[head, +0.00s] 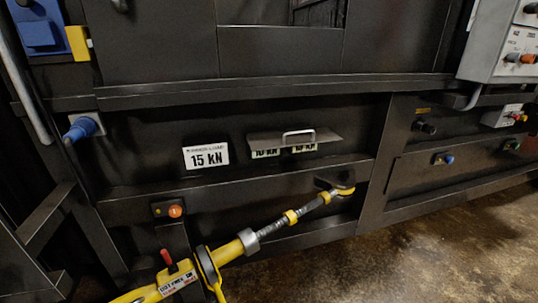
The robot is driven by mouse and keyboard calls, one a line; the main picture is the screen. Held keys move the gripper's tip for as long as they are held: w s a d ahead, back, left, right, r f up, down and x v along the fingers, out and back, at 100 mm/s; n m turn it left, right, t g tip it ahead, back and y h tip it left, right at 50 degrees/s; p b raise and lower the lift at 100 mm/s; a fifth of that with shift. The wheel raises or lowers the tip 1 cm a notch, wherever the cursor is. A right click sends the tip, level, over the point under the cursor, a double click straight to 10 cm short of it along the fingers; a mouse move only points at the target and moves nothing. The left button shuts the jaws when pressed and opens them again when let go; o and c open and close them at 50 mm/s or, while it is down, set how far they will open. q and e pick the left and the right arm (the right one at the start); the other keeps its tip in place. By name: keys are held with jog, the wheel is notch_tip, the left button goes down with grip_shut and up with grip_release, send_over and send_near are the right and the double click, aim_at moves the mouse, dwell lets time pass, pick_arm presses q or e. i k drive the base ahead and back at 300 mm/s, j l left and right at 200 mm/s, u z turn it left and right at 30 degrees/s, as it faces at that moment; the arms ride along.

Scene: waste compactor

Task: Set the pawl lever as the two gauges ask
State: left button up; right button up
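A yellow ratchet tensioner (230,250) runs from the bottom left up to a yellow hook end (345,190) on the compactor's dark front. A small red lever (167,258) stands up on its lower left part, near a white label (178,281) whose print is too small to read surely. Which way the lever is set I cannot tell. A white plate reading 15 kN (206,157) is on the panel. Beside it, a grey flap (295,140) with a handle partly covers two pale green kN displays (265,153); their numbers are partly hidden. Neither gripper shows.
An orange button (175,211) is on the lower rail. A blue plug (80,130) sticks out at left. A grey control box (505,45) is at top right, with knobs on panels below it. Bare brown floor (460,245) is free at lower right.

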aim_at(173, 268)
jog(key=k+l+u, duration=0.15)
jog(key=l, duration=0.25)
jog(key=k+l+u, duration=0.35)
jog(key=k+l, duration=0.2)
jog(key=l, duration=0.2)
